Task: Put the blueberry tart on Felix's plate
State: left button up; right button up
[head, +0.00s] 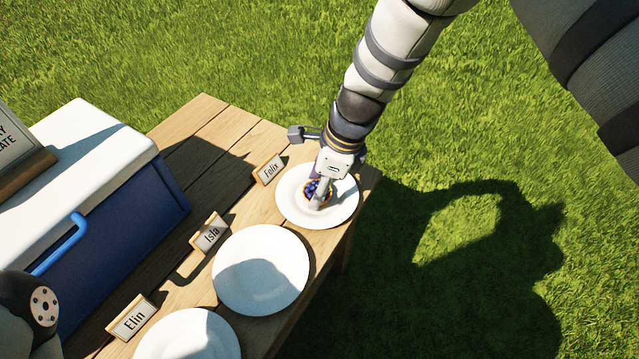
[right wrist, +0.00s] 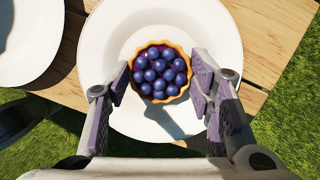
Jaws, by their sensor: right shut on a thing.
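The blueberry tart (head: 312,190) has a golden fluted crust and dark blue berries. In the right wrist view the tart (right wrist: 160,72) sits between the two finger pads of my right gripper (right wrist: 160,88). My right gripper (head: 318,192) points down in the head view and is shut on the tart, over the white plate (head: 345,212) beside the card reading Felix (head: 269,170). That plate (right wrist: 115,25) lies under the tart in the wrist view. I cannot tell whether the tart touches the plate. My left gripper is not in view.
Empty white plates stand beside the cards Isla (head: 209,234) and Elin (head: 132,318): Isla's plate (head: 262,270) and Elin's plate (head: 190,335). A blue cooler (head: 120,215) with a white lid stands left on the wooden table (head: 205,120). Grass lies beyond the table edge.

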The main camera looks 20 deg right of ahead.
jog(key=o, duration=1.2)
jog(key=shift+c, duration=0.2)
jog(key=p+v, duration=0.3)
jog(key=v, duration=0.9)
jog(key=shift+r, duration=0.15)
